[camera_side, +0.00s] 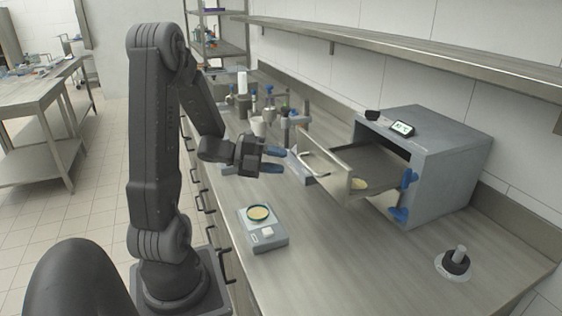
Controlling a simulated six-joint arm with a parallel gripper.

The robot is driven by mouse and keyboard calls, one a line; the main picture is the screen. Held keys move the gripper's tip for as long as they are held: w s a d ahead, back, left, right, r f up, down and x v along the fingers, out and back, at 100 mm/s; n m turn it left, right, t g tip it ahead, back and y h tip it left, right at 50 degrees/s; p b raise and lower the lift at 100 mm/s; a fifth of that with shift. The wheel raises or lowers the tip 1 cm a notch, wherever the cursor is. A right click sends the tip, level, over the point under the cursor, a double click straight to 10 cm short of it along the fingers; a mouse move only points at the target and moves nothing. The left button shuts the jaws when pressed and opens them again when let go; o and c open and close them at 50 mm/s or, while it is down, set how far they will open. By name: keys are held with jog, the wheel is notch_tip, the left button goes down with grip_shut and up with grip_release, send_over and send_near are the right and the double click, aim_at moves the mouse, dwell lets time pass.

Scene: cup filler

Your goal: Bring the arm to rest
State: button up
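My gripper (272,160) is in the middle of the camera_side view, raised above the bench. Its two blue-tipped fingers point to the right and stand apart, with nothing visible between them. My dark grey arm rises at the left of the bench and bends down to it. Below the gripper, a grey scale (264,236) sits on the bench. A round dish with pale yellow content (258,213) rests on the scale, apart from the gripper.
A small dark-collared object on a white base (455,262) stands front right. Lab items crowd the back. The front bench (350,270) is clear.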

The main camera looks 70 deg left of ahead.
jog(key=w+r+n+y, duration=0.1)
jog(key=w+r+y, duration=0.1)
jog(key=w+d+r+n+y, duration=0.1)
jog(key=w+n+y, duration=0.1)
jog(key=w+r+n+y, duration=0.1)
jog(key=w+r+y, duration=0.1)
jog(key=shift+w+d+r+n, duration=0.2)
jog(key=shift+w+r+n, duration=0.1)
jog(key=d+r+n+y, duration=0.1)
jog(key=n, duration=0.1)
jog(key=d+r+n+g+y, duration=0.1)
jog(key=n+y, duration=0.1)
jog(key=d+r+n+y, duration=0.1)
jog(key=n, duration=0.2)
jog(key=shift+s+d+r+y, duration=0.1)
jog(key=shift+d+y, duration=0.15)
jog(key=shift+y, duration=0.05)
jog(key=s+d+f+n+g+h, duration=0.1)
jog(key=s+d+n+g+h, duration=0.3)
jog(key=s+d+n+g, duration=0.4)
jog(key=s+d+n, duration=0.2)
jog(key=s+d, duration=0.5)
jog(key=d, duration=0.2)
jog(key=shift+s+d, duration=0.25)
jog(key=shift+d, duration=0.1)
